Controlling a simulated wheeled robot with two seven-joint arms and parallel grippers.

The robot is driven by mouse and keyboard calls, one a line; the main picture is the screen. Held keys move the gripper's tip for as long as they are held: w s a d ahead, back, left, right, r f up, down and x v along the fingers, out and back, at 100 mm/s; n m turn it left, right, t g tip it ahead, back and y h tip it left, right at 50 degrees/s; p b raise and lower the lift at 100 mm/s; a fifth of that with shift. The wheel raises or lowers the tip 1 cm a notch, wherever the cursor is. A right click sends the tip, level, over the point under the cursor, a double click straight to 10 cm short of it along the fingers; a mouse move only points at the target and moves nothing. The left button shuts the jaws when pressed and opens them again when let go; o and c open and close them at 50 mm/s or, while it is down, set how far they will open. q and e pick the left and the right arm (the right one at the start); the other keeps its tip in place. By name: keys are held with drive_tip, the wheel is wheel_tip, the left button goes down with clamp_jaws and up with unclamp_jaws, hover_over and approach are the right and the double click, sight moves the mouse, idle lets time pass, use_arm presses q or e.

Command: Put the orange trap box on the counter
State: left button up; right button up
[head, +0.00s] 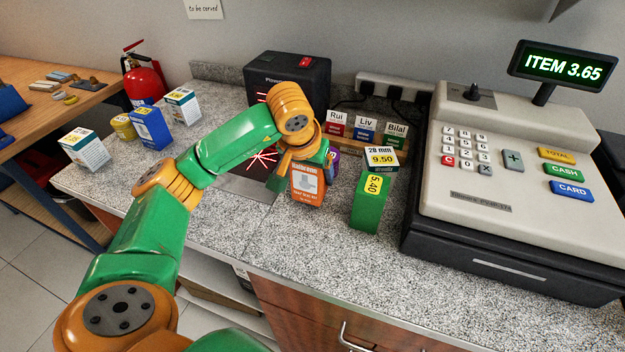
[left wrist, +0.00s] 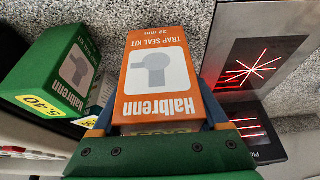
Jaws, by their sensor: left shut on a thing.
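The orange trap box (head: 307,184), marked Halbrenn trap seal kit 32 mm, is in my left gripper (head: 306,158) at the middle of the head view. In the left wrist view the orange trap box (left wrist: 155,75) shows its front, with the blue fingers of my left gripper (left wrist: 160,118) on both sides. The box is over or on the grey speckled counter (head: 310,240), just right of the scanner's glass plate; I cannot tell whether its base touches. My right gripper is not in view.
A green box (head: 368,203) tagged 5.40 stands close to its right, with a 9.50 box (head: 381,158) behind. The till (head: 500,170) fills the right side. The black scanner (head: 290,75) stands behind. Several boxes, including a blue one (head: 151,128), stand left. The front counter is clear.

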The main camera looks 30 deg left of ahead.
sight(312, 184)
use_arm(q)
wheel_tip(312, 184, down, 3)
drive_tip(key=shift+a+r+p, duration=0.1)
drive_tip(key=shift+r+p, duration=0.05)
drive_tip(key=shift+p, duration=0.35)
drive_tip(key=shift+f+b, duration=0.3)
drive_tip(key=shift+f, duration=0.05)
drive_tip(key=o, duration=1.5)
drive_tip(key=shift+r+p, duration=0.35)
drive_tip(key=shift+r, duration=0.05)
drive_tip(key=v, duration=1.1)
drive_tip(key=shift+s+r, duration=0.25)
drive_tip(key=shift+r, duration=0.1)
